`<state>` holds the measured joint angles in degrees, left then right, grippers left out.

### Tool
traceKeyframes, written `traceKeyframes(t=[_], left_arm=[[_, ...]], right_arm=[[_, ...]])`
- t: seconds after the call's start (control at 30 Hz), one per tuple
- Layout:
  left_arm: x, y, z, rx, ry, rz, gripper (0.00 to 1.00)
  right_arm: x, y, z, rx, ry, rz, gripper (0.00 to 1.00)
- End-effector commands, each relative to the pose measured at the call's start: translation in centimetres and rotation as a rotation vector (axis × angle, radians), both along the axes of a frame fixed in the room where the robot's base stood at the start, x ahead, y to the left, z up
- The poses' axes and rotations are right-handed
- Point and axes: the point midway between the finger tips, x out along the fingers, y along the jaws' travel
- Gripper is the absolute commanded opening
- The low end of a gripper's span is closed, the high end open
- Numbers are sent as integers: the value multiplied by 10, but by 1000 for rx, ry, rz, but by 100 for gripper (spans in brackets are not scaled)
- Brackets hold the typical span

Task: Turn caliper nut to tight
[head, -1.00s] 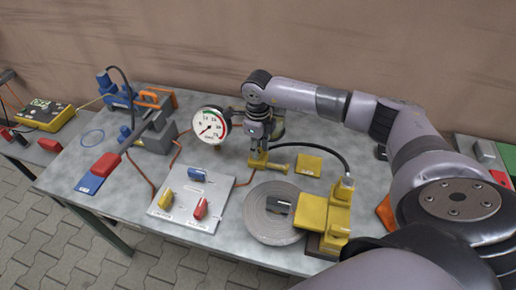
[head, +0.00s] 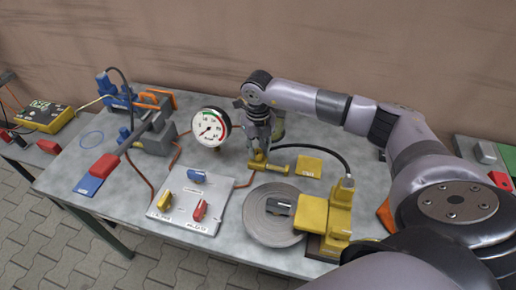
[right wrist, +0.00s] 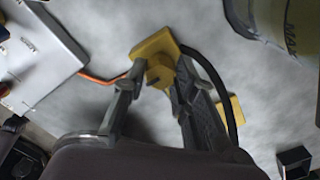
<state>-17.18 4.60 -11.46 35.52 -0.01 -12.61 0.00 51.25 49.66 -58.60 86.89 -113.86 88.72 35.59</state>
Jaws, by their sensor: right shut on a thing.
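My right gripper (head: 258,150) reaches down over the table and is shut on a small yellow knob-like part, which I take to be the caliper nut (right wrist: 160,72). In the right wrist view this nut sits between the two fingertips, at a yellow block (right wrist: 153,44). In the head view a yellow bar (head: 288,169) extends right from below the fingers. The fingers hide part of the nut, and I cannot read its tightness. A larger yellow caliper-like block (head: 327,216) stands at the grey disc (head: 260,228). My left gripper is not in view.
A round gauge (head: 210,128) stands left of the gripper. A white panel (head: 185,220) with yellow, blue and red handles lies in front. A yellow plate (head: 310,167) lies to the right, with a black hose (head: 335,152) behind.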

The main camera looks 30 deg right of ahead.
Motion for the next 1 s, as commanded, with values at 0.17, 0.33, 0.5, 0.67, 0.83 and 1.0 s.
traceKeyframes(t=[0.17, 0.33, 0.5, 0.67, 0.83, 1.0], left_arm=[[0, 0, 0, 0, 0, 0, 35], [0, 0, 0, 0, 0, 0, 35], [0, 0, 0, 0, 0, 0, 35], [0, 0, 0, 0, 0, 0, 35], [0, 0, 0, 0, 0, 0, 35], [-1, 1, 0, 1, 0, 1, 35]], right_arm=[[1, 0, 1, 0, -3, -12, 0], [1, -1, 1, 0, -3, -12, 0], [1, -1, 1, 0, -3, -11, 31], [1, 0, 1, 0, -2, -10, 42], [0, 0, 0, 0, -1, -9, 46], [0, 0, 1, 0, -1, -9, 46]])
